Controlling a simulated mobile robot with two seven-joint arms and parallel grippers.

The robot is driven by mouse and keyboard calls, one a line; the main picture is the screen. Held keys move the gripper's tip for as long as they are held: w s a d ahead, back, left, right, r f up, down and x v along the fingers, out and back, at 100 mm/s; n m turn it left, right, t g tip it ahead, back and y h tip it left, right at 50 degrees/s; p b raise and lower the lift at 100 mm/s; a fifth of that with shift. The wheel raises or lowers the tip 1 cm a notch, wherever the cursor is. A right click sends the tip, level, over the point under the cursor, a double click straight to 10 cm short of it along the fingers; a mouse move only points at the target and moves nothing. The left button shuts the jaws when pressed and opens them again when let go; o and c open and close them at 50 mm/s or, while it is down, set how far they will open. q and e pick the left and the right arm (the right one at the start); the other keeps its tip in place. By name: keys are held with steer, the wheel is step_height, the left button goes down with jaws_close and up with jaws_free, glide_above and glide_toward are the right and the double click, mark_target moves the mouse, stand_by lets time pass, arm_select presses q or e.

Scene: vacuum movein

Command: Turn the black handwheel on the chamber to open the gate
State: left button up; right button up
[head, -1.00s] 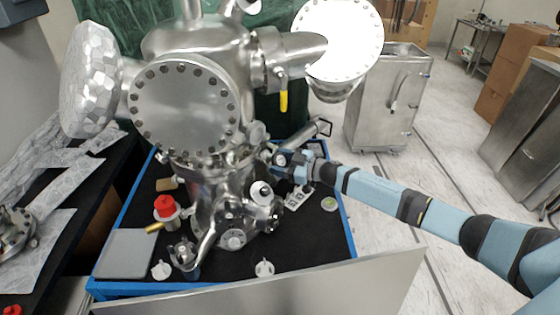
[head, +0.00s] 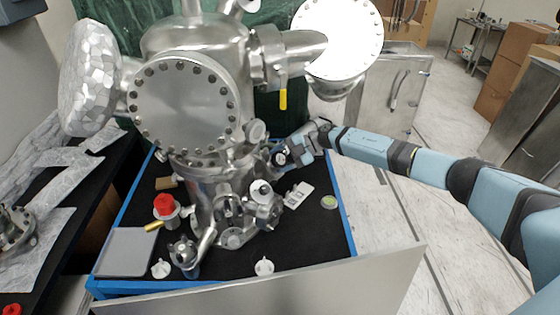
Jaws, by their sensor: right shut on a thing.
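The steel chamber (head: 188,105) stands on a black-topped bench with a blue edge. The black handwheel (head: 279,157) is on the right side of its lower part, small and mostly covered by my gripper. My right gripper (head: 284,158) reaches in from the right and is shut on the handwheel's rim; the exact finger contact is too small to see. The gate itself cannot be made out. My left gripper is out of view.
On the bench top (head: 300,235) are a red-capped fitting (head: 164,205), a grey plate (head: 126,252), a white tray (head: 298,195) and small white parts. A yellow handle (head: 283,99) hangs above my gripper. A metal panel (head: 290,290) crosses the front.

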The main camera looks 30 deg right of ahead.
steer(key=n+g+h, duration=0.2)
steer(key=n, duration=0.2)
steer(key=shift+g+b, duration=0.3)
steer(key=shift+n+g+h, duration=0.6)
steer(key=shift+n+h, duration=0.4)
steer(key=shift+n, duration=0.4)
steer(key=o, duration=0.9)
steer(key=shift+r, duration=0.1)
steer(key=b+v, duration=0.1)
steer(key=v, duration=0.6)
steer(key=shift+w+r+b, duration=0.1)
steer(key=shift+r+b, duration=0.1)
steer(key=shift+b, duration=0.1)
